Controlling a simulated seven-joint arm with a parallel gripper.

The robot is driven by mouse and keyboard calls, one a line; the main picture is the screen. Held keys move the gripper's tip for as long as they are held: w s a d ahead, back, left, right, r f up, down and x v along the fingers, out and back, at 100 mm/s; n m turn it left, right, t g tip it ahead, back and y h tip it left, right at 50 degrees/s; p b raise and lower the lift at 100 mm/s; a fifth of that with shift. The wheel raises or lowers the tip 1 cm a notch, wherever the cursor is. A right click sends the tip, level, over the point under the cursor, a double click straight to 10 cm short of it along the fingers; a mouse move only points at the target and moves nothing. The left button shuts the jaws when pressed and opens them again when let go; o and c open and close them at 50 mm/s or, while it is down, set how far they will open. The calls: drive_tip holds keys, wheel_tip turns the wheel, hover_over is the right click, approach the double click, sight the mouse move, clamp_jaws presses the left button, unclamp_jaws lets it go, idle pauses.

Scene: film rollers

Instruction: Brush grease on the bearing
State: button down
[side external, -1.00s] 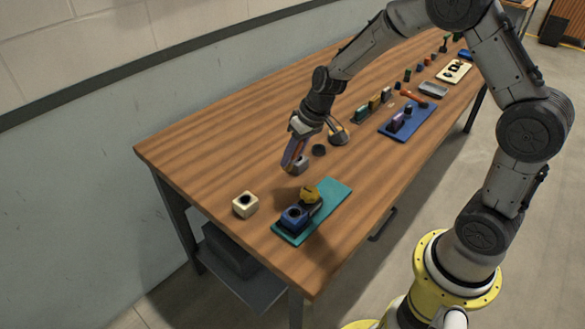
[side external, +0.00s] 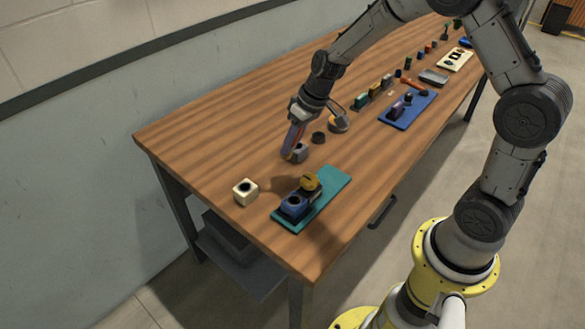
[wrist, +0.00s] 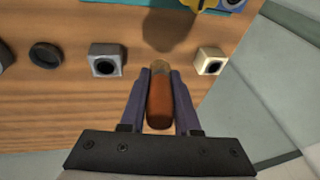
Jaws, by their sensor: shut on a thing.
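My gripper (wrist: 160,85) is shut on a brush (wrist: 159,103) with an orange-brown handle. The brush's tan tip (wrist: 160,67) points away from my gripper, over bare wood with a shadow beyond it. A blue block with a dark round opening (side external: 294,206), perhaps the bearing housing, sits on the teal mat (side external: 334,186) beside a yellow piece (side external: 311,182). A grey block with a round hole (wrist: 106,60) is left of the brush in the wrist view, and a cream block with a hole (wrist: 211,61) is right of it. I cannot tell which part is the bearing.
A black disc (wrist: 45,55) lies left of the grey block. A round container (side external: 338,123) stands behind it. A blue mat (side external: 408,109) with parts, a grey tray (side external: 433,77) and several small items lie farther along the table.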

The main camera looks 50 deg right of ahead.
drive_tip(key=shift+s+a+g, duration=0.2)
drive_tip(key=shift+s+g, duration=0.1)
drive_tip(key=shift+s, duration=0.05)
drive_tip(key=s+a+r+g+y, duration=0.1)
drive_tip(key=s+a+r+g, duration=0.1)
drive_tip(key=s+a+r, duration=0.7)
drive_tip(key=shift+g, duration=0.3)
drive_tip(key=shift+s+d+f, duration=0.25)
drive_tip(key=shift+s+f, duration=0.05)
drive_tip(key=shift+f, duration=0.25)
drive_tip(key=shift+s+d+f, duration=0.25)
drive_tip(key=shift+s+f, duration=0.1)
drive_tip(key=shift+f, duration=0.2)
drive_tip(key=shift+s+d+f, duration=0.25)
drive_tip(key=shift+s+f, duration=0.05)
drive_tip(key=shift+f, duration=0.25)
